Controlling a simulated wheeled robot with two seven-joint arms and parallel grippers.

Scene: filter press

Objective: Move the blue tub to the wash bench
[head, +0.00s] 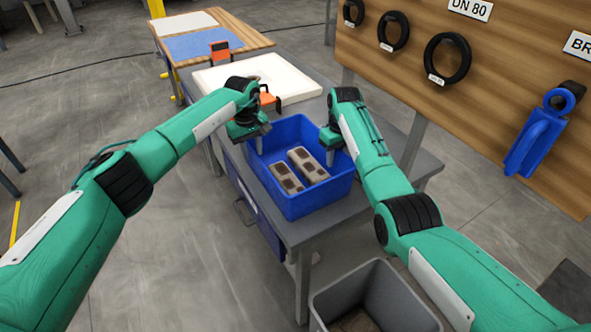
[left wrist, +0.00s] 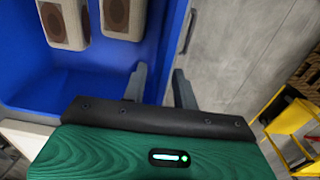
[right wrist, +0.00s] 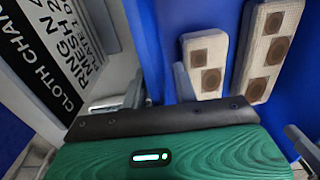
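The blue tub (head: 303,205) stands on the grey bench in the middle of the head view. Two pale filter blocks with brown squares (head: 308,165) lie inside it. My left gripper (head: 258,146) is at the tub's left wall; in the left wrist view its fingers (left wrist: 160,86) straddle the wall, one inside and one outside, with gaps showing. My right gripper (head: 331,155) is at the opposite wall; in the right wrist view its fingers (right wrist: 161,88) stand either side of the blue wall (right wrist: 150,45). Both look open; finger contact with the wall is not clear.
A white tray (head: 290,78) with orange handles lies behind the tub. A wooden-topped bench (head: 245,35) with a blue cloth (head: 203,43) stands farther back. A grey bin (head: 345,290) is in front. A wooden board (head: 425,75) with black rings stands at right.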

